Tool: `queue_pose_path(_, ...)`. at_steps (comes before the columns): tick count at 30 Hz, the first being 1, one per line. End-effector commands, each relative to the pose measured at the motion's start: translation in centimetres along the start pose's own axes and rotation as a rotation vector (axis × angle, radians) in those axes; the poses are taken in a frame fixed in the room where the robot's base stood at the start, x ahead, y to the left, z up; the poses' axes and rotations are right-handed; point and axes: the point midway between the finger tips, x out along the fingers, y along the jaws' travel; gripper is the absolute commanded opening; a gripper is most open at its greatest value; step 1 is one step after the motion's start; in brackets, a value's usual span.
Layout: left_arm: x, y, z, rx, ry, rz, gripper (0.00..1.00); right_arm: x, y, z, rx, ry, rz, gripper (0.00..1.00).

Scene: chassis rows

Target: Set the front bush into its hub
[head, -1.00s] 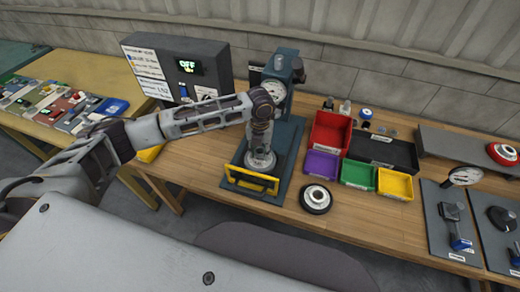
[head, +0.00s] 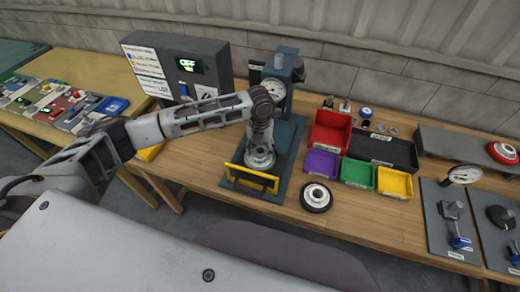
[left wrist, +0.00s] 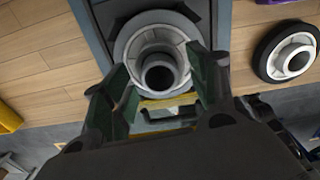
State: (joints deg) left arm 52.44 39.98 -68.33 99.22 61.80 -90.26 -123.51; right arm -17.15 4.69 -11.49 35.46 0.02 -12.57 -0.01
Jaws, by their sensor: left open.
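A pale hub (left wrist: 127,42) sits on the blue press's base plate; it also shows in the head view (head: 260,160). A grey ring-shaped part with a dark bore, apparently the bush (left wrist: 160,74), stands at the hub's centre. I cannot tell how deep it sits. My left gripper (left wrist: 160,103) is open, its two green-padded fingers on either side of the ring and apart from it. In the head view the left gripper (head: 261,137) points down over the hub, partly hiding it. My right gripper is not in view.
The press (head: 283,70) with its dial rises behind the gripper. A yellow guard bar (head: 252,179) stands at the plate's front. A dark-rimmed wheel (head: 316,197) lies to the right. Red, purple, green and yellow bins stand beyond it. A control box (head: 180,65) reads OFF.

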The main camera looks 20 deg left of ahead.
Motion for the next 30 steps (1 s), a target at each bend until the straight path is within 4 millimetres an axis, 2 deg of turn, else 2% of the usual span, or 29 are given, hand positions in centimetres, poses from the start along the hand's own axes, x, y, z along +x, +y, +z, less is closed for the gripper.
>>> queue_pose_path(8, -2.7, 0.0, 0.1, 0.001, -0.003, -0.001, 0.59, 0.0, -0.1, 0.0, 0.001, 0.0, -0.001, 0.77)
queue_pose_path(21, -9.1, 0.0, 0.1, 0.0, -0.003, 0.0, 0.59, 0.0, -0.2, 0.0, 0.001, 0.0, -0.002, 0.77)
queue_pose_path(30, -11.4, 0.0, 0.0, 0.0, -0.001, 0.0, 0.59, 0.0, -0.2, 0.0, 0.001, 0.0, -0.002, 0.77)
